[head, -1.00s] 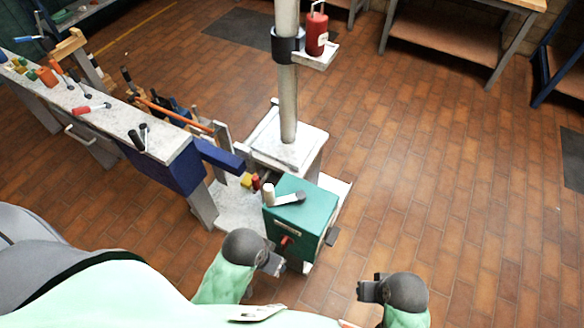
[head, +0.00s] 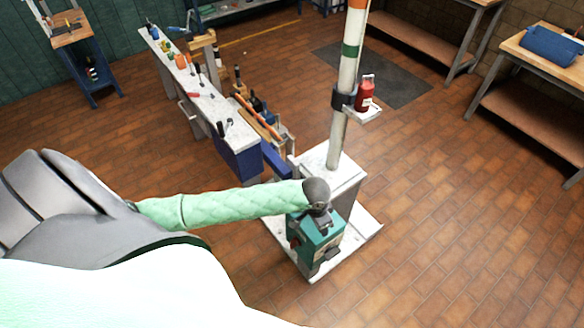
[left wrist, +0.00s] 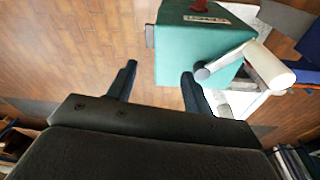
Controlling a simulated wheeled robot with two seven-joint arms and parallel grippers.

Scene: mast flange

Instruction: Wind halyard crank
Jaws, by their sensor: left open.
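The teal winch box (head: 317,248) stands at the foot of the mast (head: 340,130). In the left wrist view the box (left wrist: 185,48) fills the top middle. The crank on its top has a grey arm (left wrist: 226,61) and a thick white handle (left wrist: 268,66), to the right of my fingers. My left gripper (head: 321,222) is over the box in the head view and hides the crank there. In the left wrist view the left gripper (left wrist: 158,80) is open, with nothing between its fingers; one fingertip is close to the crank's hub end. My right gripper is out of view.
A red canister (head: 365,93) sits on a small shelf on the mast. A narrow bench (head: 200,88) with tools stands left of the mast. A blue bar (head: 276,160) reaches from the bench towards the mast base. The floor (head: 450,220) on the right is clear.

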